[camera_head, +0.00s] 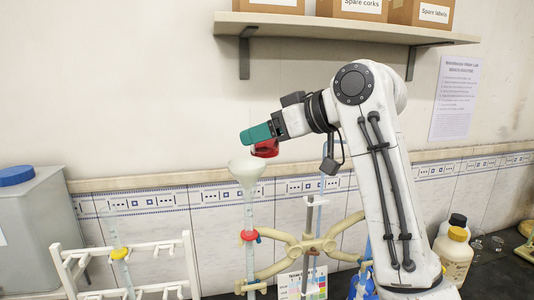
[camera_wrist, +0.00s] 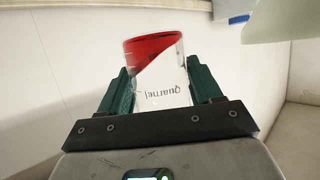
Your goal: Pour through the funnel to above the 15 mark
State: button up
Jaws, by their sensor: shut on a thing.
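My gripper (camera_head: 258,136) is shut on a small glass beaker (camera_wrist: 165,88) with red liquid in it. The beaker is tipped, and the liquid lies slanted toward its rim in the wrist view. In the head view its red liquid (camera_head: 265,149) shows just above and right of the funnel's mouth. The pale funnel (camera_head: 246,172) sits on top of an upright clear burette (camera_head: 249,215) with a red collar. No stream is clear to see. The burette's marks and level are too small to read.
A cream clamp (camera_head: 309,244) on a stand is beside the burette. A white rack (camera_head: 190,262) holds a tilted tube (camera_head: 113,228) with a yellow collar at left. A shelf (camera_head: 330,28) with boxes is above. Bottles (camera_head: 455,255) stand at right.

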jog(key=shift+w+d+f, duration=0.25)
jog(key=shift+w+f, duration=0.1)
jog(key=shift+f, duration=0.25)
jog(key=shift+s, duration=0.15)
